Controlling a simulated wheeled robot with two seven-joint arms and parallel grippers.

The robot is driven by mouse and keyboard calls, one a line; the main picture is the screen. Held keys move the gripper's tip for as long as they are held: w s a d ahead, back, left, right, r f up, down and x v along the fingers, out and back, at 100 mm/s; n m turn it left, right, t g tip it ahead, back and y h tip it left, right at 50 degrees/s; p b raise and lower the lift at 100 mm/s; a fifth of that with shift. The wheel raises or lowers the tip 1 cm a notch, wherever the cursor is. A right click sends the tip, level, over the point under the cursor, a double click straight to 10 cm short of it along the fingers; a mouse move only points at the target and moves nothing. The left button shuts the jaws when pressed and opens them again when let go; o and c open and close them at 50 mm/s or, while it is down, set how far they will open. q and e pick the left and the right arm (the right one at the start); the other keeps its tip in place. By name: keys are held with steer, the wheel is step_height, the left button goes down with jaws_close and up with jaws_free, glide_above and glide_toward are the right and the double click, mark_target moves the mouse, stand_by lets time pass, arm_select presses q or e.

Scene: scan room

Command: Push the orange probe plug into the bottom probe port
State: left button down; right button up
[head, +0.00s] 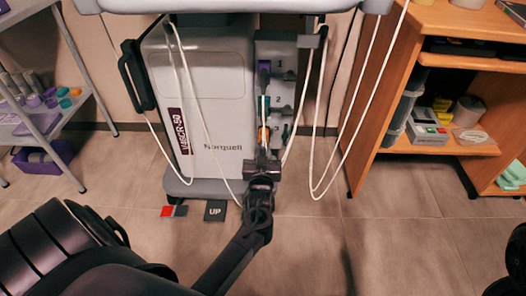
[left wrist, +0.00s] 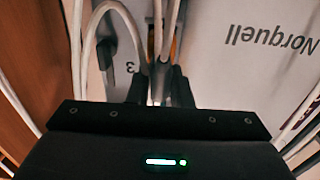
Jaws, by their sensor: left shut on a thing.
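The orange probe plug (head: 264,134) shows as a small orange patch on the grey port panel (head: 288,48), beside the label 3 at the bottom. My left gripper (head: 262,158) reaches up to it from below and is shut on it. In the left wrist view, an orange sliver (left wrist: 174,48) shows just past the dark fingers (left wrist: 158,90), with white cable between them. The bottom probe port is hidden behind plug and gripper, so I cannot tell how deep the plug sits. A purple plug (head: 264,68) is at port 1.
White cables (head: 328,150) hang in loops in front of the grey cart (head: 205,100) and close beside my left gripper. A wooden cabinet (head: 365,110) stands at right, a shelf rack (head: 60,110) at left.

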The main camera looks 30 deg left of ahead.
arm_select(q)
steer(key=shift+p+x, duration=0.35)
steer(key=shift+x, duration=1.45)
stand_by(4.3)
steer(key=shift+f, duration=0.1)
stand_by(0.5)
steer(key=c, duration=1.2)
jaws_free()
steer(key=shift+c, duration=0.2)
steer(key=shift+o, duration=0.4)
steer(key=shift+s+a+f, duration=0.1)
steer(key=shift+a+f, duration=0.05)
steer(key=shift+a, duration=0.05)
